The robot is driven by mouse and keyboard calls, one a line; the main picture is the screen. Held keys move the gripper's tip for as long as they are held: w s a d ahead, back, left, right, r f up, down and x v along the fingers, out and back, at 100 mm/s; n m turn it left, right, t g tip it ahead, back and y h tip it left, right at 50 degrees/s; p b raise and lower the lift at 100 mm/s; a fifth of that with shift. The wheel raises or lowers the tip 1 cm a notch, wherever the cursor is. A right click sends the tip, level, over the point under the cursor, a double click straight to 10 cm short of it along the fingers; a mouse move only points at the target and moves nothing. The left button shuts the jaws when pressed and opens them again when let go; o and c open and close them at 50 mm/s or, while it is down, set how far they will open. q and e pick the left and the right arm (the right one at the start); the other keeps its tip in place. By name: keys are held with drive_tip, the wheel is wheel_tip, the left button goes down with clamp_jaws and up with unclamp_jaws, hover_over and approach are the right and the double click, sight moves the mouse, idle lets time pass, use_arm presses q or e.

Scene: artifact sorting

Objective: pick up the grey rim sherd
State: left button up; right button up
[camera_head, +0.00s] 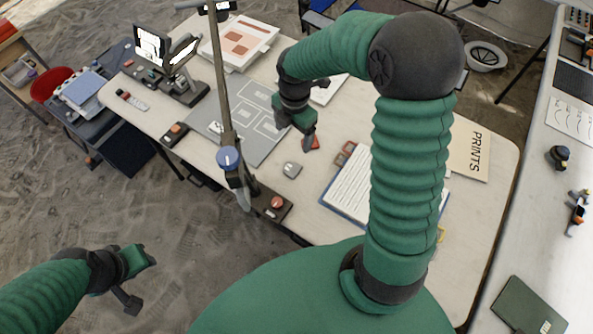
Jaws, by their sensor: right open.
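A small grey piece (291,170), which looks like the grey rim sherd, lies on the pale table near its front edge, right of the lamp post. My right gripper (307,138) is open, above the table and a little beyond the grey piece in the picture, apart from it. Its fingers point down beside a small red piece (315,143), which it partly hides. My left gripper (141,280) is open and empty, low at the left, over the sandy floor and away from the table.
A grey marked mat (257,140) lies behind the lamp post (222,90). A dark base with a red knob (277,202) sits at the front edge. A white-paged board (350,185) and reddish pieces (345,152) lie right of the grey piece.

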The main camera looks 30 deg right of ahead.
drive_tip(key=b, duration=0.1)
hover_over(292, 167)
wheel_tip(292, 167, down, 7)
wheel_tip(292, 167, down, 9)
drive_tip(key=shift+f+b, duration=0.15)
drive_tip(key=shift+b, duration=0.4)
use_arm(q)
drive_tip(key=x, duration=0.2)
drive_tip(key=shift+w+a+f, duration=0.1)
drive_tip(key=shift+a+f, duration=0.2)
drive_tip(key=shift+f, duration=0.1)
use_arm(e)
drive_tip(key=shift+c, duration=0.3)
use_arm(q)
drive_tip(key=shift+d, duration=0.1)
use_arm(e)
drive_tip(key=shift+d, duration=0.1)
drive_tip(key=c, duration=1.4)
